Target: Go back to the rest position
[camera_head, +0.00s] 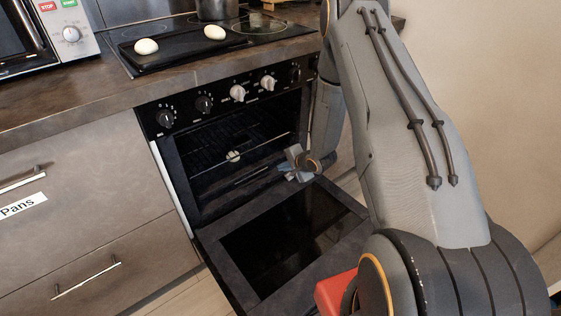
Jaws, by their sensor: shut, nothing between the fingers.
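My gripper (287,168) is shut and empty. It hangs at the front of the oven cavity, above the lowered oven door (285,240). My arm comes down from the upper right and covers the right side of the oven. The oven (200,150) stands open, with its door folded down to about level. A small pale round thing (233,156) sits inside on the oven rack (262,148).
A black tray (180,47) with two pale round items lies on the cooktop (270,27), near a dark pot (216,8). A microwave (45,38) stands left on the counter (60,98). A drawer labelled "Pans" (75,170) is shut. A bare wall fills the right.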

